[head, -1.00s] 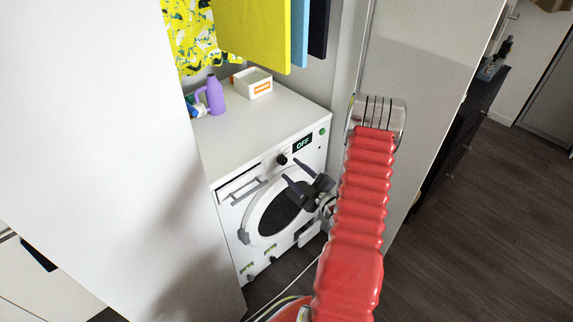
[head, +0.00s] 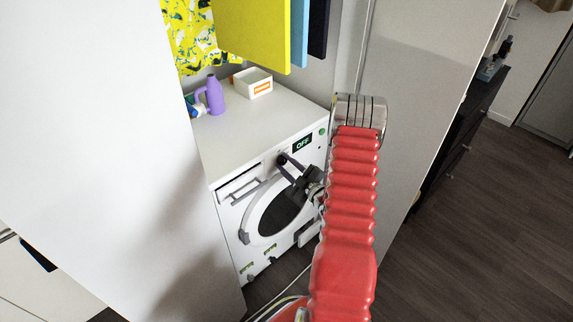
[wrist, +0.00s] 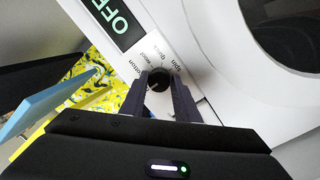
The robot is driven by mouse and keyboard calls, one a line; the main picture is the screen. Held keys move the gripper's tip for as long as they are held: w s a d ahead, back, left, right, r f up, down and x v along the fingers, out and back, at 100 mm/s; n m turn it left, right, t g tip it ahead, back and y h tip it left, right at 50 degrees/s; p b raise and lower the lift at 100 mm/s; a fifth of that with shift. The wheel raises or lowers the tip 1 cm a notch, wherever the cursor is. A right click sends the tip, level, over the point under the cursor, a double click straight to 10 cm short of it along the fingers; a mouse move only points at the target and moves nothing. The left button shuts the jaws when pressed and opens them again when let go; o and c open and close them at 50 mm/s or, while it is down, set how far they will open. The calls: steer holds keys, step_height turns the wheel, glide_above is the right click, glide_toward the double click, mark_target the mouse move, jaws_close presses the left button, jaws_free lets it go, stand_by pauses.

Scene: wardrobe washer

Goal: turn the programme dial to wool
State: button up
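The washing machine (head: 265,125) stands in a recess, its display (head: 302,143) reading OFF. The black programme dial (wrist: 159,80) is on the white front panel beside the display (wrist: 118,22). Small labels around it look like cotton, wool, quick and spin. I cannot clearly tell which one the dial points to. My gripper (wrist: 160,90) is at the dial, one dark finger on each side of it, parted. Whether either finger touches the dial is unclear. In the head view my gripper (head: 290,168) largely covers the dial.
A purple bottle (head: 214,95) and a white box (head: 252,83) stand on the washer top. A white panel (head: 110,130) on the left and a grey panel (head: 415,100) on the right flank the washer.

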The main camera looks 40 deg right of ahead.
steer(key=c, duration=0.5)
steer(key=shift+d, duration=0.15)
steer(key=shift+c, duration=0.2)
